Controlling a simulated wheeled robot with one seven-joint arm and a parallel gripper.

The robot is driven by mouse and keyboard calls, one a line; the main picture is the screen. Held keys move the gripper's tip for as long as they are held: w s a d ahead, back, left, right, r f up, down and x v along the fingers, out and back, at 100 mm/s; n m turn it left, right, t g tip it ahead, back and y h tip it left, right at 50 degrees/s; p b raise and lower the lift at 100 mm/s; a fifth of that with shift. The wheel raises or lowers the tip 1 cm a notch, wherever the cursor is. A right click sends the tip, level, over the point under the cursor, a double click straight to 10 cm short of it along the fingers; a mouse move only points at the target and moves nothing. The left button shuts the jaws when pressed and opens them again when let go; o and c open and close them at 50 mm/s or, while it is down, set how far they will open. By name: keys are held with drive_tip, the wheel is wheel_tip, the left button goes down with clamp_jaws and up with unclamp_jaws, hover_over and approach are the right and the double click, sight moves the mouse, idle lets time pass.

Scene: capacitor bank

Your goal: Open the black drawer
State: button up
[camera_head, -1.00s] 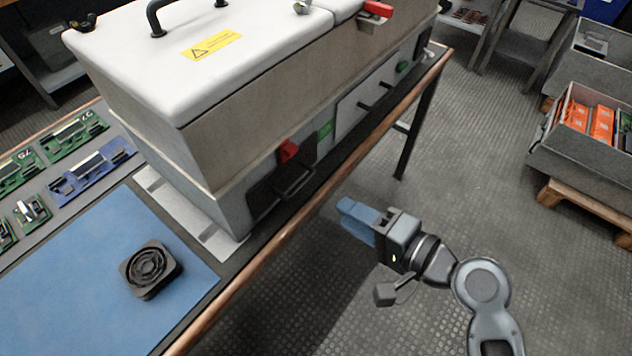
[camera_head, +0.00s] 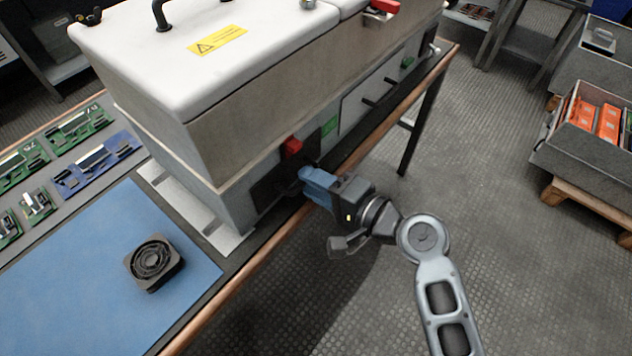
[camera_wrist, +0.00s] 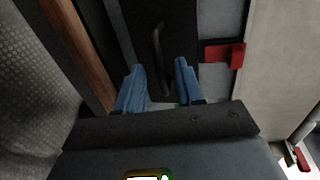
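The black drawer (camera_head: 264,192) is a dark panel low on the front of the white and grey cabinet, mostly hidden behind my gripper in the head view. In the wrist view the black drawer (camera_wrist: 178,18) fills the top centre, with its dark bar handle (camera_wrist: 158,45) standing out from it. My gripper (camera_head: 303,180) has blue fingers and is at the drawer front. In the wrist view my gripper (camera_wrist: 159,75) is open, fingers apart, with the handle between or just beyond the fingertips. I cannot tell whether they touch it. The drawer looks shut.
A red latch (camera_head: 292,146) sits just above the drawer; it also shows in the wrist view (camera_wrist: 236,56). The wooden table edge (camera_head: 262,258) runs below. A black fan (camera_head: 154,263) lies on the blue mat (camera_head: 80,270).

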drive_tip(key=shift+c, duration=0.5)
clamp_jaws()
idle(0.8)
